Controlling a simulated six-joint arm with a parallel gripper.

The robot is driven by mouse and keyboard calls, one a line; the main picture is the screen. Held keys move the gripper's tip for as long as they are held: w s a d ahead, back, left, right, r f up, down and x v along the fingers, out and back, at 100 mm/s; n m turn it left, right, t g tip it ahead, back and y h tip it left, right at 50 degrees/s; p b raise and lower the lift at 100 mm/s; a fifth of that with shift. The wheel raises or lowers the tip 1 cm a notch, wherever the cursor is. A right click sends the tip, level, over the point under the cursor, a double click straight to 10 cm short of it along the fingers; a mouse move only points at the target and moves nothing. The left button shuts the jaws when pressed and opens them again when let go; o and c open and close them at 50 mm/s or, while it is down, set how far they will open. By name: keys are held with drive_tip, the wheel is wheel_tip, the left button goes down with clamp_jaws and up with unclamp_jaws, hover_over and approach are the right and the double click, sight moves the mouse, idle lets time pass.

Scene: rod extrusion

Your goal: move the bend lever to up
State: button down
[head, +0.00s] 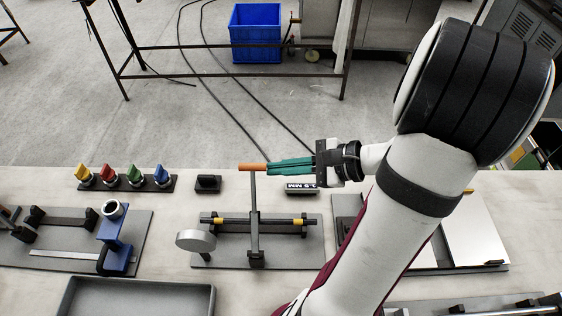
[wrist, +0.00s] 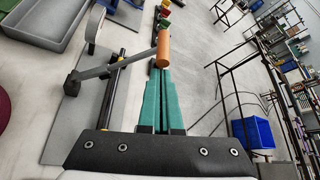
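The bend lever is a grey bar (head: 254,205) with an orange handle (head: 252,167), on a bending fixture. In the head view the bar runs from a dark block near the front to the handle at the back. In the wrist view the orange handle (wrist: 163,48) is at my fingertips, and the grey bar (wrist: 115,66) runs left from it. My gripper (head: 271,166) has green fingers pointing left, in line with the handle, their tips at its right end. The fingers (wrist: 161,75) are close together with a narrow gap. Whether they grip the handle is unclear.
The fixture's grey plate (head: 290,262) carries a rod with yellow marks and a round grey disc (head: 196,241). Several coloured knobs (head: 121,178) stand at the back left. A blue-post fixture (head: 118,243) is left and a grey tray (head: 135,300) in front.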

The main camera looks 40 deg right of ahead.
drive_tip(key=s+a+r, duration=0.3)
drive_tip(key=s+a, duration=0.3)
idle(0.3)
drive_tip(key=shift+r, duration=0.1)
idle(0.3)
drive_tip(key=s+d+r, duration=0.2)
drive_tip(key=s, duration=0.7)
drive_tip(key=shift+s+d, duration=0.25)
drive_tip(key=shift+d, duration=0.1)
drive_tip(key=shift+f, duration=0.1)
